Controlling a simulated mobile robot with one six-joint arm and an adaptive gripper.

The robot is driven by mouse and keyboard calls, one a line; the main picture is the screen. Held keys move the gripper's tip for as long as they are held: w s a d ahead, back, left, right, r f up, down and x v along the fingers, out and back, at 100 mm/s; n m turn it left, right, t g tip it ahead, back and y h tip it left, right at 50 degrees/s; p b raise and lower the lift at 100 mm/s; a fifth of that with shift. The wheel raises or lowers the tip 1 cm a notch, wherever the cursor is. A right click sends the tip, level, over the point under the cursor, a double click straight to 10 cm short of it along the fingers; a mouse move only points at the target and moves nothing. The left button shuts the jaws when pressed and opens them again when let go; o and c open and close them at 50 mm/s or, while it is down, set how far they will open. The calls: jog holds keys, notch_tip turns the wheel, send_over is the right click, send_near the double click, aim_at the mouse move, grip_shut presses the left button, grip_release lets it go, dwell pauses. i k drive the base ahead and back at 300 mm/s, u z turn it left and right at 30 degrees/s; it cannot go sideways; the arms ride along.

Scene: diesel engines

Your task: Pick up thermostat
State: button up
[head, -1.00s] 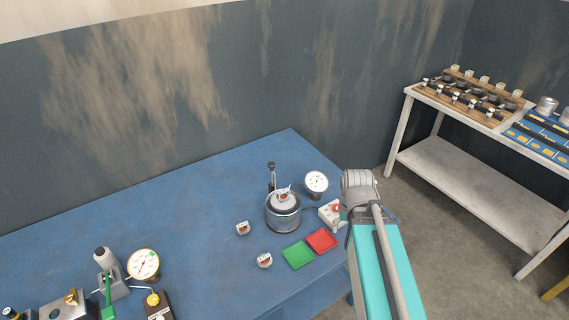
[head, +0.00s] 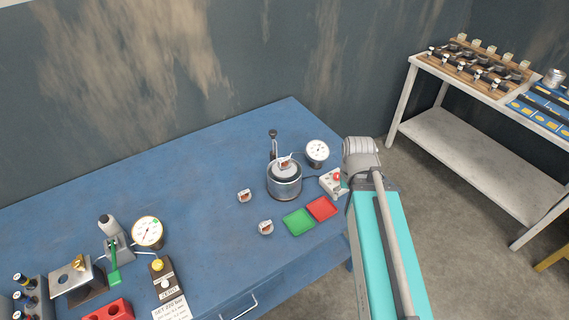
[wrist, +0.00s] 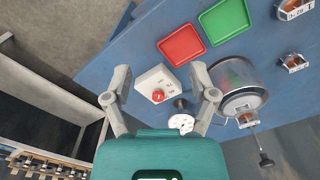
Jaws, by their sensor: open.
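Two small thermostats with copper-coloured parts and white labels lie apart on the blue bench, one farther back (head: 244,196) and one nearer the front (head: 266,228). In the wrist view they are at the right edge, one (wrist: 293,63) below the other (wrist: 295,12). A similar labelled piece (head: 284,161) is at the top of the metal heating pot (head: 284,185); its exact seating is unclear. My gripper (wrist: 160,84) is open and empty, with its fingers either side of the white control box.
A green tray (head: 299,222) and a red tray (head: 322,208) lie in front of the pot. A dial gauge (head: 317,151) and the white box with red knob (head: 333,181) stand beside it. Test tools crowd the bench's left end. The bench middle is clear.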

aim_at(286, 162)
jog(key=u, duration=0.35)
jog(key=k, duration=0.85)
jog(key=z, duration=0.3)
jog(key=i, duration=0.5)
